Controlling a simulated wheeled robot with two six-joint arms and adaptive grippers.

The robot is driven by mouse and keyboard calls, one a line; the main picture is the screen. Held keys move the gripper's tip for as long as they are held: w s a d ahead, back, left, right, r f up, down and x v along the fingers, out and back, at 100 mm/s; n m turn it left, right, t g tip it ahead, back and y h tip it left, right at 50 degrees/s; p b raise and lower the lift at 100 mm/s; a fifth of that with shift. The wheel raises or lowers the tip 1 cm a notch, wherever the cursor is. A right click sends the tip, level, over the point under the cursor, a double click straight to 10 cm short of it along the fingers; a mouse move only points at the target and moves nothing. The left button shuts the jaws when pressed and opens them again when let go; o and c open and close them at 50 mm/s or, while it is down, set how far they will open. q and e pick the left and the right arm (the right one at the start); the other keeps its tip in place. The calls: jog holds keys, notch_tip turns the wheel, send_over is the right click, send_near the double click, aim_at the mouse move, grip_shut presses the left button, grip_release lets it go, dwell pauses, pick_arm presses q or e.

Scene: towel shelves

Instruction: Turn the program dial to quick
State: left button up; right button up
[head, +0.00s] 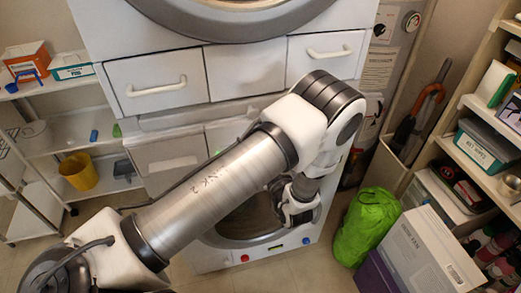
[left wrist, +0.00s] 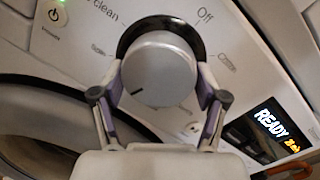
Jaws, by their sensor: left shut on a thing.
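The program dial (left wrist: 158,68) is a round silver-grey knob with a black ring on the washer's white panel. In the left wrist view the words "Off" and "clean" show above it, with small icons around it. A dark line on its face points to the lower left. No "quick" label is readable. My left gripper (left wrist: 160,84) is shut on the dial, one finger on each side. In the head view my left gripper (head: 298,203) is at the lower machine's front, and my arm hides the dial. My right gripper is not in view.
A lit display (left wrist: 275,130) reads "READY" to the right of the dial. A round door (left wrist: 50,120) is below left. In the head view a green bag (head: 367,226) and a white box (head: 425,250) stand on the right; a yellow bin (head: 79,172) is on the left shelf.

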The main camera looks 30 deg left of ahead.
pick_arm(q)
jog(key=shift+r, duration=0.15)
jog(key=o, duration=1.2)
jog(key=shift+w, duration=0.1)
jog(key=shift+c, duration=0.2)
notch_tip(320, 180, up, 9)
jog(key=shift+d+f, duration=0.1)
jog(key=shift+d+r, duration=0.1)
jog(key=shift+r, duration=0.45)
jog(key=shift+a, duration=0.2)
jog(key=shift+f, duration=0.1)
